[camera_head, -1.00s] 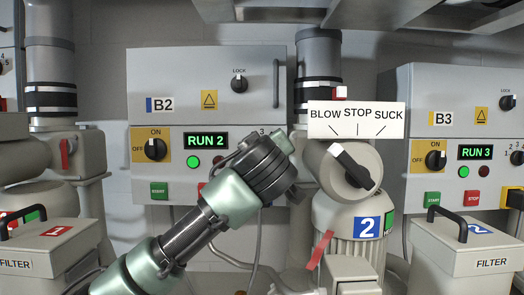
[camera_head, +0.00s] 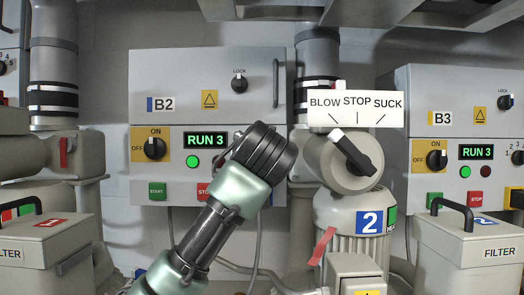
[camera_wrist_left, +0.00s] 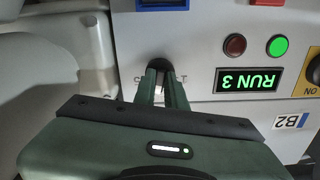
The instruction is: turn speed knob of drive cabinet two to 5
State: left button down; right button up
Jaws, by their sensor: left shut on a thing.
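Drive cabinet two, the grey B2 box (camera_head: 200,90), stands left of centre in the head view. Its green display (camera_head: 205,141) reads RUN 3, and shows upside down in the left wrist view (camera_wrist_left: 251,80). My left arm covers the speed knob in the head view. In the left wrist view, my left gripper (camera_wrist_left: 163,77) is shut on the dark speed knob (camera_wrist_left: 159,63), its two fingers on either side. The numbers around the knob are mostly hidden, so I cannot read the pointer. My right gripper is out of view.
The ON/OFF switch (camera_head: 154,149) points to ON. A green lamp (camera_head: 192,161) is lit below the display. Blower 2 (camera_head: 345,215), with its lever (camera_head: 352,153) towards BLOW, stands close right of my left arm. Filter boxes (camera_head: 465,235) stand at both sides.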

pick_arm(q)
jog(key=m, duration=0.5)
jog(key=shift+m, duration=0.3)
jog(key=m, duration=0.6)
dwell(0.4)
jog(key=c, duration=1.5)
grip_release()
jog(key=shift+o, duration=0.2)
jog(key=s+b, duration=0.4)
jog(key=s, duration=0.3)
jog(key=shift+s, duration=0.35)
